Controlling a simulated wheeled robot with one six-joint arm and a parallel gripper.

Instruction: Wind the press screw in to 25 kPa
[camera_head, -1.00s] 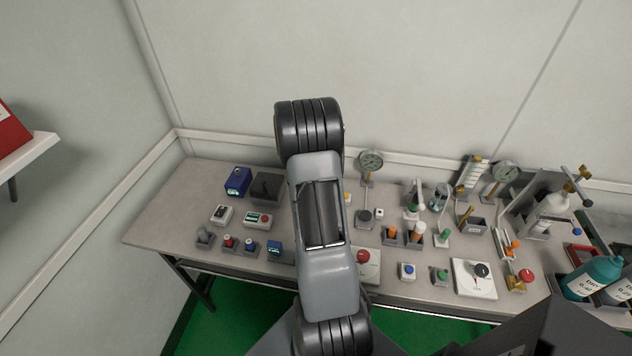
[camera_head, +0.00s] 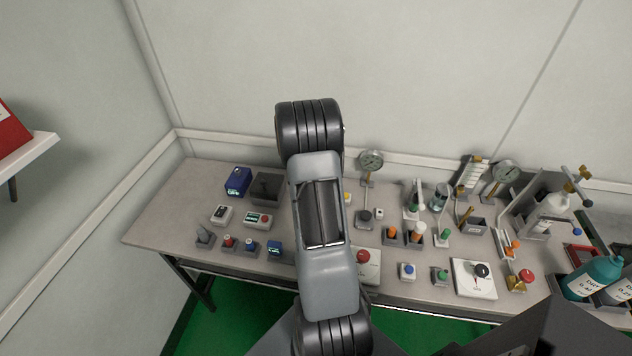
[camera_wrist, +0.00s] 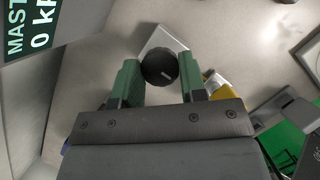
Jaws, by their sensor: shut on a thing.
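In the wrist view my gripper (camera_wrist: 159,64) has its two green-padded fingers on either side of a round black knob (camera_wrist: 160,70) with a light mark on its face. The gripper is shut on this knob, which I take to be the press screw's. A pale block (camera_wrist: 166,40) shows behind the knob. A dark display (camera_wrist: 38,28) at the upper left reads "MAST…" and "0 kP…", cut off by the frame edge. In the head view my own arm hides the gripper and the knob.
The grey bench (camera_head: 165,225) is crowded right of my arm. Two dial gauges (camera_head: 370,161) (camera_head: 505,171) stand at the back. A white plate with a black knob (camera_head: 481,270) lies at the front. Bottles (camera_head: 594,275) stand at the right. A yellow part (camera_wrist: 234,92) is near my right finger.

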